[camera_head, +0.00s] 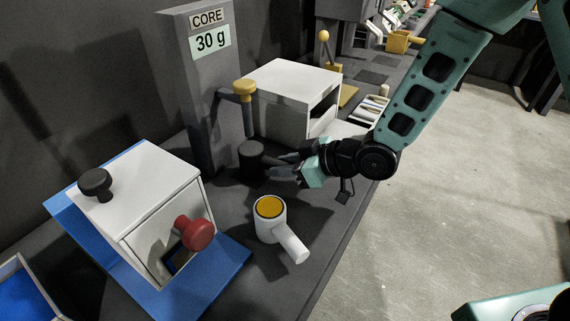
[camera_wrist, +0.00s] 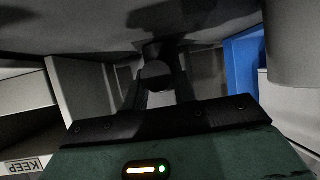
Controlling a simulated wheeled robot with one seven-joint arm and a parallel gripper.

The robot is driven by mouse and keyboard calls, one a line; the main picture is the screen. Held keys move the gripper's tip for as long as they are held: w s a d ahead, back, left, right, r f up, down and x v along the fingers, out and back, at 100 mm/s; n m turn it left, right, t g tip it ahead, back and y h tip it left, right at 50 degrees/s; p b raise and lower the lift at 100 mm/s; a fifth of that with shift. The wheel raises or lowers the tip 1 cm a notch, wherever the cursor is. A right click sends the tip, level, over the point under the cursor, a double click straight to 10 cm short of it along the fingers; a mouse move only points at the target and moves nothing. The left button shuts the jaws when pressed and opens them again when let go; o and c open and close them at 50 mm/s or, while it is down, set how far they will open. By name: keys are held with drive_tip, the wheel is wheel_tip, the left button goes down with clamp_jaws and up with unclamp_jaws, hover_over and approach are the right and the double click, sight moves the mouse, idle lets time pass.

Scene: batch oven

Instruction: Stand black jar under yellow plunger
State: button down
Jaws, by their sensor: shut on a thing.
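The black jar (camera_head: 252,159) is a short dark cylinder close to the foot of the grey column, upright as far as the head view shows. The yellow plunger (camera_head: 244,89) sticks out from the column above it, with a stem pointing down. In the picture the jar lies just below that stem, slightly right of it; I cannot tell whether it is exactly in line or rests on the bench. My gripper (camera_head: 272,166) reaches in from the right, shut on the jar. In the wrist view a dark shape between the fingers (camera_wrist: 157,78) is too dim to make out well.
The grey column (camera_head: 209,100) bears a sign reading CORE 30 g. A white box (camera_head: 290,95) stands behind the jar. A white cup (camera_head: 268,225) with yellow contents and a handle stands in front. A white box with a red knob (camera_head: 195,233) stands on a blue base at left.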

drive_tip(key=shift+f, duration=0.2)
drive_tip(key=c, duration=1.1)
unclamp_jaws()
drive_tip(key=shift+o, duration=0.2)
drive_tip(key=p+v, duration=1.4)
drive_tip(key=v, duration=0.3)
drive_tip(key=shift+d, duration=0.2)
